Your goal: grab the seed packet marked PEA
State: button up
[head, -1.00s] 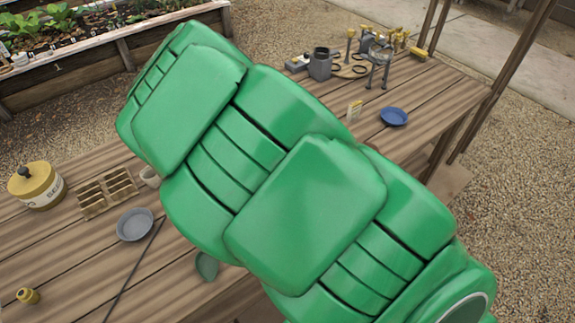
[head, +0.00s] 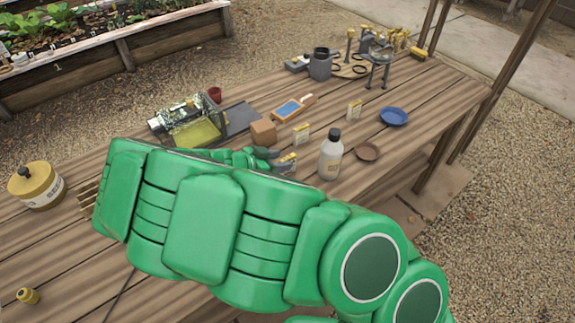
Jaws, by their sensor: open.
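Three small pale seed packets with yellow show in the head view: one near my fingertips (head: 289,159), a second packet (head: 301,134) a little farther back, and a third packet (head: 355,110) left of the blue dish. Their lettering is too small to read, so I cannot tell which is marked PEA. My gripper (head: 272,158) is low over the table, mostly hidden behind my green arm. Its grey fingers are open, close to the left of the nearest packet. I cannot tell whether they touch it.
A cardboard-brown block (head: 263,132) is just behind my gripper. A blue dish (head: 394,117) lies farther right. A yellow-lidded jar (head: 36,186) stands at left.

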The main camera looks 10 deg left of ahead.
aim_at(286, 159)
jog(key=shift+x, duration=2.95)
jog(key=shift+w+r, duration=0.15)
jog(key=shift+r, duration=0.05)
grip_shut()
